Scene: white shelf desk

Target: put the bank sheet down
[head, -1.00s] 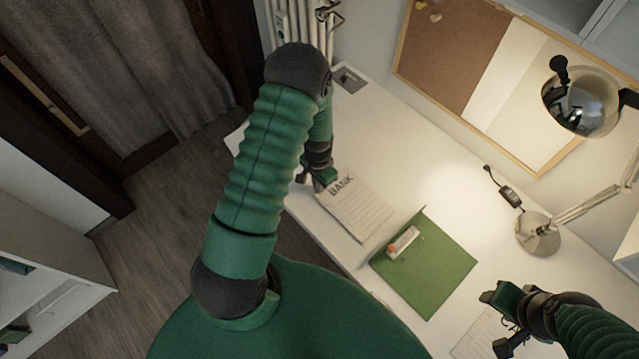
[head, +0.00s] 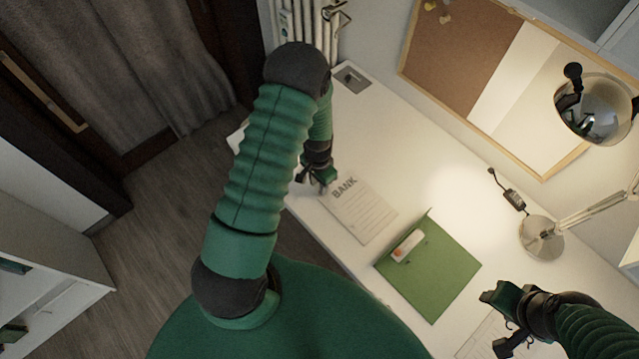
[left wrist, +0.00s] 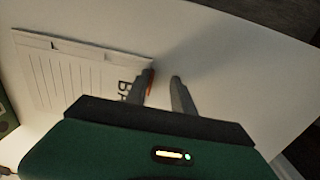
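The bank sheet (head: 362,215), a white page with "BANK" and ruled lines, lies flat on the white desk (head: 400,130). In the left wrist view the sheet (left wrist: 75,75) is at the left, its near edge beside the left finger. My left gripper (head: 316,184) is at the sheet's "BANK" end. In the wrist view its fingers (left wrist: 163,82) are a little apart, with bare desk between them. My right gripper (head: 499,322) is open and empty over the desk's lower right, above another white sheet (head: 480,338) that it partly hides.
A green folder (head: 440,275) with a small white and orange item (head: 407,246) on it lies right of the bank sheet. A desk lamp base (head: 541,237) stands farther right. A cork board (head: 460,50) hangs behind. The desk behind the sheet is clear.

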